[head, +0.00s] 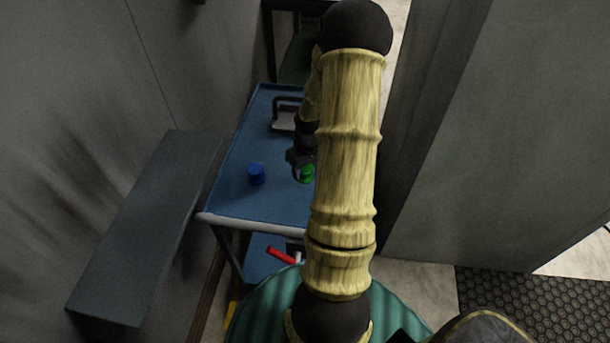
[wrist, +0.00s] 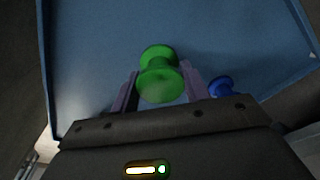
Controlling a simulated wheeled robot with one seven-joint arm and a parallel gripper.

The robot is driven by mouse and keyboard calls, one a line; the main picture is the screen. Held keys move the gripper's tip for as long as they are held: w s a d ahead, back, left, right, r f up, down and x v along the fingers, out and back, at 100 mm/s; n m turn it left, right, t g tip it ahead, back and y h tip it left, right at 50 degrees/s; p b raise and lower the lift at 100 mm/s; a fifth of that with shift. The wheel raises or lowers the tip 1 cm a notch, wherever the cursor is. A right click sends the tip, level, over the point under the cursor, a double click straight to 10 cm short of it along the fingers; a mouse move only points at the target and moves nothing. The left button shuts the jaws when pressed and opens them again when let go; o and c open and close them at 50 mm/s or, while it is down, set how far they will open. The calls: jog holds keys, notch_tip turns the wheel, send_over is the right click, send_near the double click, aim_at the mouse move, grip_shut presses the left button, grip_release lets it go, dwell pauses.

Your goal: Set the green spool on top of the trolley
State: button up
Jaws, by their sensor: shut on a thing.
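The green spool (wrist: 160,85) is between the two fingers of my gripper (wrist: 158,90) in the wrist view, and the gripper is shut on it. In the head view the green spool (head: 306,174) shows beside my gripper (head: 300,165), partly hidden by my arm. It is over the blue top of the trolley (head: 228,190). I cannot tell whether the spool touches the top. A blue spool-like object (head: 256,174) stands on the trolley top, left of the green spool; it also shows in the wrist view (wrist: 221,86), to the right.
A grey object with a dark handle (head: 285,119) sits farther back on the trolley top. A red object (head: 281,255) lies on the lower shelf. A grey ledge (head: 145,230) stands left, and a grey panel (head: 500,120) stands right. The trolley top's near left is bare.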

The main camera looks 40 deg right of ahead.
aim_at(305, 176)
jog(key=shift+f, duration=1.8)
jog(key=shift+f, duration=0.2)
jog(key=o, duration=1.2)
jog(key=shift+c, duration=0.2)
jog(key=shift+r, duration=0.1)
jog(key=r, duration=0.4)
jog(key=s+r, duration=0.1)
jog(key=r, duration=0.7)
jog(key=shift+s, duration=0.25)
jog(key=shift+a, duration=0.15)
